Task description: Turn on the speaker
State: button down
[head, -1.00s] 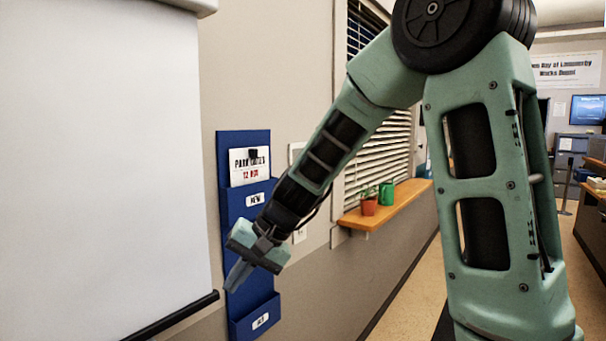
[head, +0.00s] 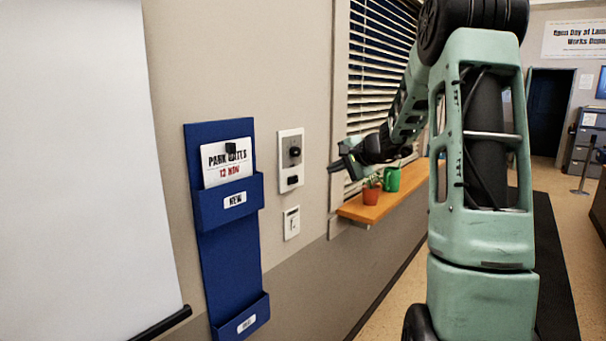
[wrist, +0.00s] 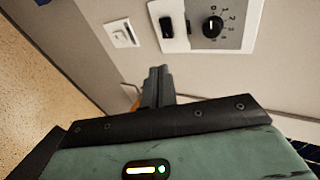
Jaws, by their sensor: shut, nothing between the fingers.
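No speaker box is clear in view. A pale wall panel (head: 290,160) has a round black knob (head: 295,152) above a small black switch (head: 292,180). In the wrist view the knob (wrist: 212,27) has numbers around it and the black switch (wrist: 167,27) sits beside it on the panel (wrist: 240,35). My gripper (head: 334,164) is shut and empty, to the right of the panel in the head view and apart from it. In the wrist view its fingertips (wrist: 158,72) are together, below the black switch in the picture.
A smaller white switch plate (head: 291,223) is on the wall below the panel. A blue document holder (head: 228,240) hangs to the left, beside a white screen (head: 70,170). An orange shelf (head: 372,212) with a red pot (head: 371,194) and green mug (head: 391,179) is under the blinds.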

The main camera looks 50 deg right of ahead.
jog(key=shift+w+f, duration=0.1)
jog(key=p, duration=0.4)
send_near(294, 180)
notch_tip(294, 180, down, 3)
jog(key=w+d, duration=0.1)
jog(key=w, duration=0.1)
jog(key=shift+w+d+r+p, duration=0.15)
jog(key=shift+w+p, duration=0.35)
jog(key=shift+w+d+r+p, duration=0.1)
jog(key=shift+w+d+p, duration=0.05)
jog(key=shift+w+p, duration=0.35)
jog(key=shift+w+f+p, duration=0.2)
jog(key=shift+w+p, duration=0.15)
jog(key=shift+w, duration=0.4)
jog(key=shift+w+d+n+y, duration=0.1)
jog(key=shift+w+n+y, duration=0.15)
jog(key=shift+n+y, duration=0.05)
jog(key=shift+s+a+b, duration=0.3)
jog(key=shift+a+b, duration=0.4)
jog(key=shift+b, duration=0.5)
